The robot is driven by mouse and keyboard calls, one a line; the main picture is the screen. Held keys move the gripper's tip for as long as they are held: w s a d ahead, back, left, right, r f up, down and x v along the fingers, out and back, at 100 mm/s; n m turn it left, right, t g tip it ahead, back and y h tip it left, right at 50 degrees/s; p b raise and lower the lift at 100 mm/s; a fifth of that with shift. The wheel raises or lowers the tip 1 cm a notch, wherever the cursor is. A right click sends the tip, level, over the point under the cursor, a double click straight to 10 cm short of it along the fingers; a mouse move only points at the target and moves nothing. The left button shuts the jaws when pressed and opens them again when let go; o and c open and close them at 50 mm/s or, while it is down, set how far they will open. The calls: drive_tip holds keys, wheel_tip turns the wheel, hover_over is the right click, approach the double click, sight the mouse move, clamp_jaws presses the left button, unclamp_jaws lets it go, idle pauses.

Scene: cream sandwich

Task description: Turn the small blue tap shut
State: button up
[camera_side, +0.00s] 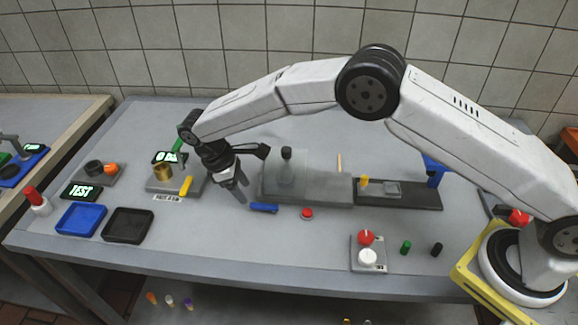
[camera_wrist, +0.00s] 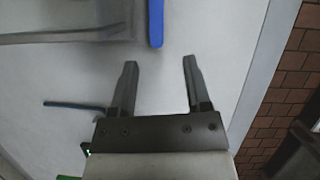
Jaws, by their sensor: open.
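The blue tap handle (camera_side: 264,208) is a short blue bar at the front left corner of a grey block (camera_side: 305,188). In the wrist view the blue bar (camera_wrist: 156,22) shows at the top, beside the block's edge, and its far end is cut off. My gripper (camera_side: 240,192) points down just to the left of the blue bar. In the wrist view my gripper (camera_wrist: 160,62) is open and empty, with the bar beyond its fingertips and roughly in line with the gap between them. I see no contact with the bar.
A red button (camera_side: 307,214) lies right of the blue bar. A brass cylinder (camera_side: 163,172) and a yellow piece (camera_side: 186,187) stand left of my gripper. Blue (camera_side: 81,219) and black (camera_side: 128,225) trays lie front left. The table in front of the bar is clear.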

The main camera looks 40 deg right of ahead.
sight(257, 207)
drive_tip(key=shift+s+d+r+t+y, duration=0.45)
drive_tip(key=shift+d+r+t+y, duration=0.2)
drive_tip(key=shift+y, duration=0.2)
drive_tip(key=shift+s+d+r+t+y, duration=0.5)
drive_tip(key=shift+r+t+y, duration=0.25)
drive_tip(key=shift+y, duration=0.1)
wheel_tip(257, 207, down, 8)
drive_tip(key=shift+f, duration=0.1)
drive_tip(key=shift+s+a+r+n, duration=0.15)
drive_tip(key=shift+a+r+n, duration=0.05)
drive_tip(key=shift+n, duration=0.5)
drive_tip(key=n, duration=0.1)
drive_tip(key=s+n, duration=0.1)
drive_tip(key=n, duration=0.2)
drive_tip(key=shift+s+a+n, duration=0.25)
drive_tip(key=shift+s+n, duration=0.15)
drive_tip(key=n, duration=0.2)
drive_tip(key=s+n, duration=0.1)
drive_tip(key=n, duration=0.1)
drive_tip(key=s+n, duration=0.1)
drive_tip(key=n, duration=0.1)
drive_tip(key=shift+d, duration=0.15)
drive_tip(key=s+d+r+n, duration=0.2)
drive_tip(key=d+r, duration=0.1)
drive_tip(key=r, duration=0.5)
drive_tip(key=shift+r, duration=0.35)
drive_tip(key=shift+w, duration=0.1)
